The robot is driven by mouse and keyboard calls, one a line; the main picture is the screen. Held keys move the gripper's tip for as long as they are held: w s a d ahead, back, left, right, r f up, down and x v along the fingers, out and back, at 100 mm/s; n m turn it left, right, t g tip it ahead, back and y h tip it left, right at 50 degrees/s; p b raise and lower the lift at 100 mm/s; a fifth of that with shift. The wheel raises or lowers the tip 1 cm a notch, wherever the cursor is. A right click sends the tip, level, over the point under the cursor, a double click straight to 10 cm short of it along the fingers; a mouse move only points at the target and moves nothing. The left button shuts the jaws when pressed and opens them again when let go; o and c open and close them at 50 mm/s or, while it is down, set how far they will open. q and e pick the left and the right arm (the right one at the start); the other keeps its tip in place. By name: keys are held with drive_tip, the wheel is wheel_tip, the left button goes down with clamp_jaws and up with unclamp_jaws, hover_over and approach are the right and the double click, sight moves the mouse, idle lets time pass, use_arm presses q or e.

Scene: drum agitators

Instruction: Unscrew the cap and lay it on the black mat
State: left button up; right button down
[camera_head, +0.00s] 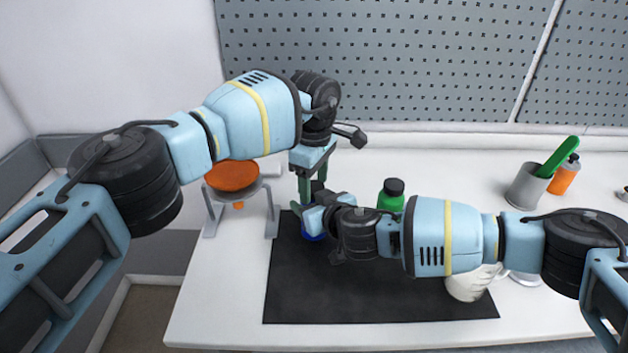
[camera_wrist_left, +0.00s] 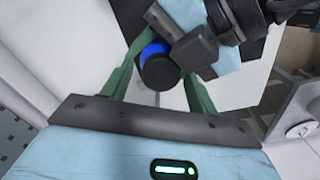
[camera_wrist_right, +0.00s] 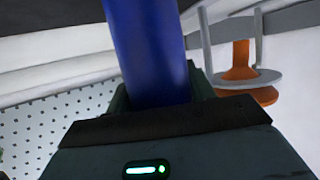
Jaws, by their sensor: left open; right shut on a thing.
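A blue bottle (camera_head: 313,237) stands over the far left part of the black mat (camera_head: 370,303); most of it is hidden by my right gripper (camera_head: 310,216). That gripper is shut on the bottle, whose blue side fills the middle of the right wrist view (camera_wrist_right: 150,50). The black cap (camera_wrist_left: 158,72) is on the bottle's top in the left wrist view. My left gripper (camera_head: 312,192) points down from above, open, its green fingers on either side of the cap. A gap shows beside the cap there, so it is not gripped.
A green bottle (camera_head: 391,197) with a black cap stands behind my right arm. A white jug (camera_head: 466,287) is at the mat's right edge. An orange funnel on a stand (camera_head: 232,177) is at left; a grey cup (camera_head: 526,188) and orange bottle (camera_head: 563,178) at right. The mat's front is bare.

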use_arm(q)
drive_tip(key=shift+s+r, duration=0.1)
drive_tip(key=shift+r, duration=2.15)
drive_tip(key=shift+r+m, duration=1.7)
drive_tip(key=shift+r, duration=0.05)
drive_tip(key=shift+f, duration=4.05)
drive_tip(key=c, duration=1.1)
drive_tip(key=shift+o, duration=0.2)
drive_tip(key=shift+n, duration=1.7)
